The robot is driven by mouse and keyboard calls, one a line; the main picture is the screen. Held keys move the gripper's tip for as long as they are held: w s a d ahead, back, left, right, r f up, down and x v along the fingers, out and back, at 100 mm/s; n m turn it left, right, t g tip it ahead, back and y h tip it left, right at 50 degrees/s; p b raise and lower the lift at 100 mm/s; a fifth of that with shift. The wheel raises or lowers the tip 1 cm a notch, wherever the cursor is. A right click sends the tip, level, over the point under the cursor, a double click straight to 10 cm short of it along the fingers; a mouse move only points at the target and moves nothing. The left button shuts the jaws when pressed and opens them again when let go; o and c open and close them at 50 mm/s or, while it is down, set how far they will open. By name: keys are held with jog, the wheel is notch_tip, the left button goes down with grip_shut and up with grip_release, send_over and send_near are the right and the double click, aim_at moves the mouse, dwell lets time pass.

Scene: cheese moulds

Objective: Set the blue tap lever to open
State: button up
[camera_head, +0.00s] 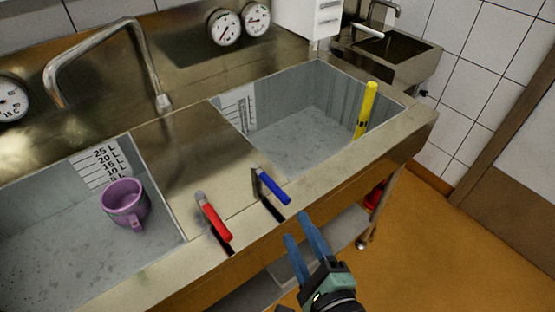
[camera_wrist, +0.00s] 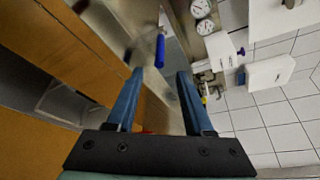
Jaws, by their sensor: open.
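The blue tap lever (camera_head: 273,187) sits on the steel deck between the two sinks, near the front edge. Its blue handle slants down to the right toward the front, beside a dark slot. In the wrist view the blue lever (camera_wrist: 160,51) shows just beyond the fingertips, roughly between them. My gripper (camera_head: 298,228) has two blue fingers and is open and empty. In the head view it is in front of the counter edge, below and right of the blue lever, apart from it. It also shows in the wrist view (camera_wrist: 160,72).
A red lever (camera_head: 214,221) stands left of the blue one. A purple mug (camera_head: 125,203) is in the left sink. A yellow cylinder (camera_head: 366,110) stands in the right sink. A curved spout (camera_head: 100,40) rises behind. Floor is open at the right.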

aim_at(281, 198)
jog(key=x, duration=1.3)
jog(key=shift+s, duration=0.1)
grip_shut()
dwell(1.1)
